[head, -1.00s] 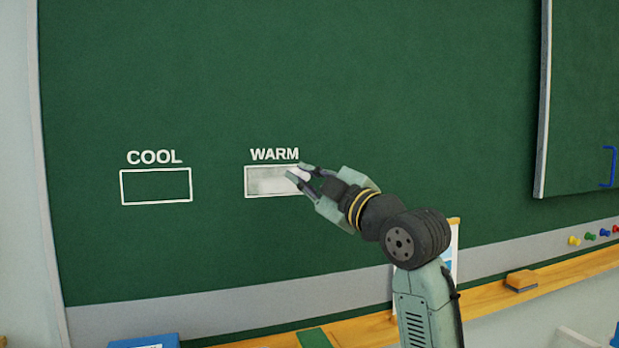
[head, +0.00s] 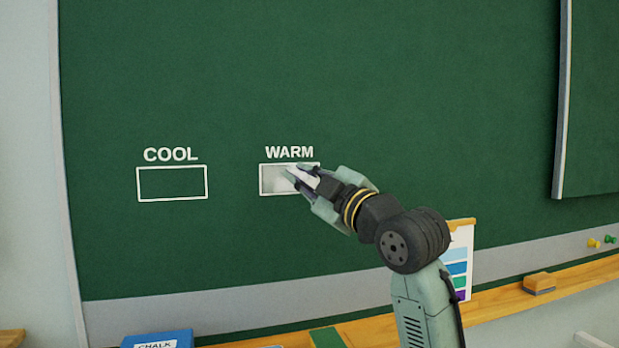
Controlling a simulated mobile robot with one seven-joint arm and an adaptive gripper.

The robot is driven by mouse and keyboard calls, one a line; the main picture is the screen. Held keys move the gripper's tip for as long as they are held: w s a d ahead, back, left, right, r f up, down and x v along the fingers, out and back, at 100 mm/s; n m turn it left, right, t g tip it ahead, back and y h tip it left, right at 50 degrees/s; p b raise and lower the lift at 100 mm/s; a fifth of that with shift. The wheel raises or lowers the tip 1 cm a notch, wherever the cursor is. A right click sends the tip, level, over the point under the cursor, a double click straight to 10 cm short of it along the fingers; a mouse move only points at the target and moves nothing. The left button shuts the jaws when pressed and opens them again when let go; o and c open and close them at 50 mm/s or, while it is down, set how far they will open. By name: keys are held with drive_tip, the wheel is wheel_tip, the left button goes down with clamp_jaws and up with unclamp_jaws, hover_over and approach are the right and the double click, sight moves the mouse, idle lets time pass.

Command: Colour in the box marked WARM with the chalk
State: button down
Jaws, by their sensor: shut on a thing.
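The box marked WARM (head: 268,181) is a white outline on the green chalkboard (head: 300,80), with its label above it. Pale chalk shading shows inside it on the left and middle; its right part is hidden by my gripper. My gripper (head: 292,173) is at the box, shut on a piece of white chalk (head: 303,178) that is mostly hidden between the fingers. The box marked COOL (head: 171,184) is to the left, and its inside is plain green.
A wooden ledge (head: 495,300) runs below the board. On it are an eraser (head: 539,283), a colour chart (head: 459,262) partly behind my arm, and a blue chalk box (head: 157,340). A second board panel (head: 595,100) stands at right. The board above the boxes is clear.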

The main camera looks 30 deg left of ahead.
drive_tip(key=shift+s+a, duration=0.1)
drive_tip(key=shift+s+a, duration=0.4)
drive_tip(key=shift+s, duration=0.15)
drive_tip(key=shift+r, duration=0.1)
drive_tip(key=shift+s+a, duration=0.55)
drive_tip(key=shift+a, duration=0.05)
idle(0.3)
drive_tip(key=shift+s+a, duration=0.6)
drive_tip(key=shift+s, duration=0.1)
drive_tip(key=shift+s, duration=0.1)
